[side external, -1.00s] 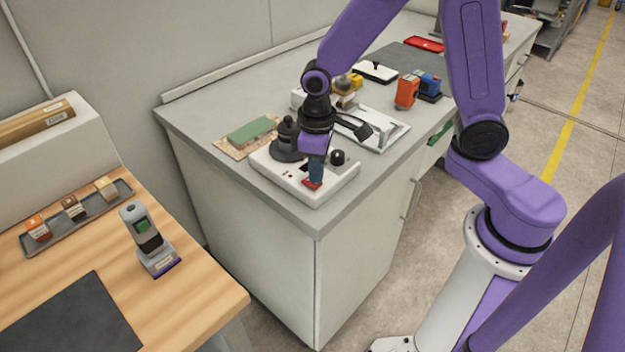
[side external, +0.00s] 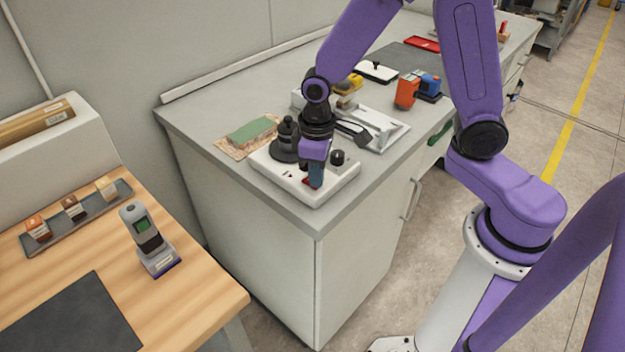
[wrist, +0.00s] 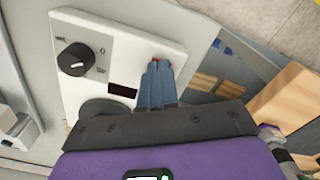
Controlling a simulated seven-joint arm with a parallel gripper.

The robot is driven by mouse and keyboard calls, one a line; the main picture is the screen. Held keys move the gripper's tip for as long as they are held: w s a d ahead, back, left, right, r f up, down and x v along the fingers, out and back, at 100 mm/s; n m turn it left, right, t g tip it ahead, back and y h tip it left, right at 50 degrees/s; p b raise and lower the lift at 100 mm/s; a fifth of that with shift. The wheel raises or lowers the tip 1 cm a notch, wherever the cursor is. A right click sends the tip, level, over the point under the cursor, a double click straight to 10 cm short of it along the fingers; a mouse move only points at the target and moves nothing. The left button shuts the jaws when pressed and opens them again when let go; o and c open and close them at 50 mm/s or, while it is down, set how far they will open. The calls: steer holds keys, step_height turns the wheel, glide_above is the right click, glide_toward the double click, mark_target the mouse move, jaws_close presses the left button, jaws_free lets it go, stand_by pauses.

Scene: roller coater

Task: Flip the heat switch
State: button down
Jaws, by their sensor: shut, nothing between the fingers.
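The white device (side external: 280,178) sits near the front corner of the grey counter. It carries a red switch (side external: 308,182), a black knob (side external: 337,157) and a dark round part (side external: 287,140). My gripper (side external: 315,183) is shut and empty, pointing down at the red switch. In the wrist view, my fingertips (wrist: 157,66) are together over the switch, and only slivers of red (wrist: 154,60) show around them. The black knob (wrist: 75,60) and a dark display window (wrist: 122,90) lie to the left. The switch's position is hidden, and I cannot tell whether my fingers touch it.
A green block on a tan pad (side external: 250,131) lies left of the device. A white tray-like fixture (side external: 382,128) and an orange item (side external: 407,91) stand behind. The counter's front edge (side external: 345,218) is close to the device. A wooden table (side external: 200,285) is at left.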

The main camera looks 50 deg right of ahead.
steer(key=shift+r, duration=3.4)
steer(key=s+d+r+n, duration=0.1)
steer(key=s+d+n, duration=0.1)
steer(key=s, duration=0.8)
steer(key=s+d+r+n, duration=0.2)
steer(key=s+d+n, duration=0.1)
steer(key=s, duration=0.7)
steer(key=shift+n, duration=0.8)
steer(key=shift+d, duration=0.1)
